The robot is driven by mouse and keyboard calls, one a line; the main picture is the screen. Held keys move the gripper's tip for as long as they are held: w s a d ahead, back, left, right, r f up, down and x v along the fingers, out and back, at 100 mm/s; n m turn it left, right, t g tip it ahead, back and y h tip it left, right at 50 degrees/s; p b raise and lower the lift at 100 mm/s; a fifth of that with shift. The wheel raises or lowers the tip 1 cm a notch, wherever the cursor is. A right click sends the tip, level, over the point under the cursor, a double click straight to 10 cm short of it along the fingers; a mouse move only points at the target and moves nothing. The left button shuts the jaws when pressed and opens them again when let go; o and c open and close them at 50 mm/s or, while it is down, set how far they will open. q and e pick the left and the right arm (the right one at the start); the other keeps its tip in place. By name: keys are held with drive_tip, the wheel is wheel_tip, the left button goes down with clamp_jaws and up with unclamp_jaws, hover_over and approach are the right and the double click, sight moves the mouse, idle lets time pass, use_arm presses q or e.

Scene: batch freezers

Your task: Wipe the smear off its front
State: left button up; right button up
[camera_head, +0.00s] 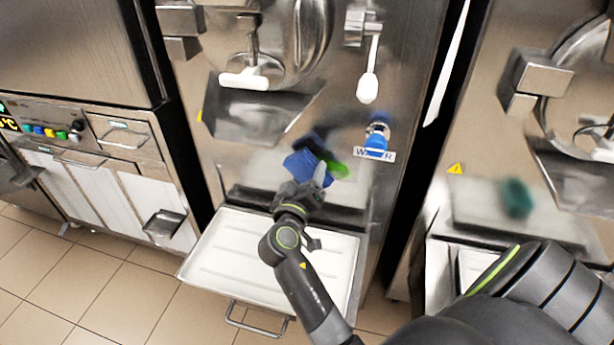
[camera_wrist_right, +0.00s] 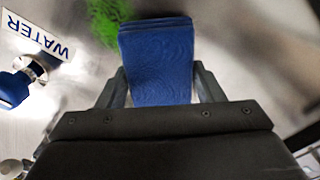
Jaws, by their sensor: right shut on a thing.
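My right gripper (camera_head: 310,178) is shut on a folded blue cloth (camera_head: 298,166), held at the steel front of the middle freezer (camera_head: 240,165). In the right wrist view the cloth (camera_wrist_right: 157,62) sits between the two fingers and sticks out past them. A bright green smear (camera_head: 338,169) is on the front just right of the cloth. It also shows in the right wrist view (camera_wrist_right: 108,18), beside the cloth's far left corner and partly cut by the frame edge. I cannot tell whether the cloth touches the steel. My left gripper is not in view.
A blue water tap (camera_head: 376,142) with a WATER label and a white-handled lever (camera_head: 368,85) stick out right of the smear. A white drip tray (camera_head: 215,250) juts out below. The right freezer has a dark green patch (camera_head: 516,198).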

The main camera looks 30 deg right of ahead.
idle(0.5)
drive_tip(key=shift+x, duration=0.95)
drive_tip(key=shift+s, duration=0.1)
